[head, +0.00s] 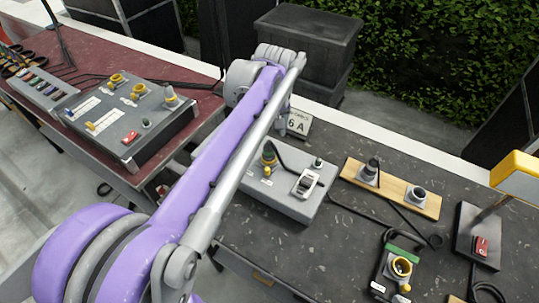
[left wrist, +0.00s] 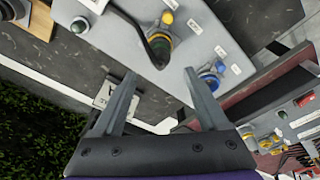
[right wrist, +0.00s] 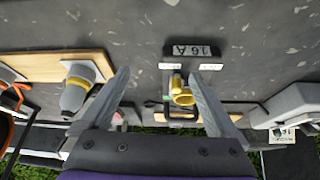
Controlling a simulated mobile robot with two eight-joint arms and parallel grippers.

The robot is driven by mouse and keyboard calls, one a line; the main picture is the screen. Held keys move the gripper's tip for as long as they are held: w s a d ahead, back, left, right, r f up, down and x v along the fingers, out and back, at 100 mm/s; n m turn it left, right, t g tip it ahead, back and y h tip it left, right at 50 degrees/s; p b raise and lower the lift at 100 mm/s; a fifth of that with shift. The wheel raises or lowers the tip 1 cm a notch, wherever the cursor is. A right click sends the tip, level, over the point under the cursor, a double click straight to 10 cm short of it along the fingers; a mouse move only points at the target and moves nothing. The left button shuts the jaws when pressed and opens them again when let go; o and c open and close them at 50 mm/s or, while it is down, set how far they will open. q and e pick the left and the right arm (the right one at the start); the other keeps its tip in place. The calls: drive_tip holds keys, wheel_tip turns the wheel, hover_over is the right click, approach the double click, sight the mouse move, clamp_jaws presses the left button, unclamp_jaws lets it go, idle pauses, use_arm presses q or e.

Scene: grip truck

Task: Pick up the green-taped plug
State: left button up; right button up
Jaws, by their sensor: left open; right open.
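A green band (head: 404,253) shows beside a yellow-ringed connector (head: 401,267) at the lower right of the head view; I cannot tell whether it is tape on a plug. A yellow-ringed connector with a black frame behind it also shows between the fingers in the right wrist view (right wrist: 181,93). A dark plug with a yellow-green collar (head: 268,155) is in the grey box; it shows in the left wrist view (left wrist: 160,45). My left gripper (left wrist: 160,76) is open and empty near that box; the head view hides its fingers. My right gripper (right wrist: 158,76) is open and empty.
The grey box (head: 285,200) has a white-framed switch. A wooden board (head: 388,190) carries two grey sockets. A grey panel (head: 130,115) stands on the reddish bench at left. A number card (head: 298,122) stands behind the box. Black cables lie on the dark table.

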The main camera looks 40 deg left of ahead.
sight(269, 142)
use_arm(q)
drive_tip(key=f, duration=0.7)
drive_tip(key=shift+w+a+f, duration=0.15)
drive_tip(key=shift+a, duration=0.05)
clamp_jaws()
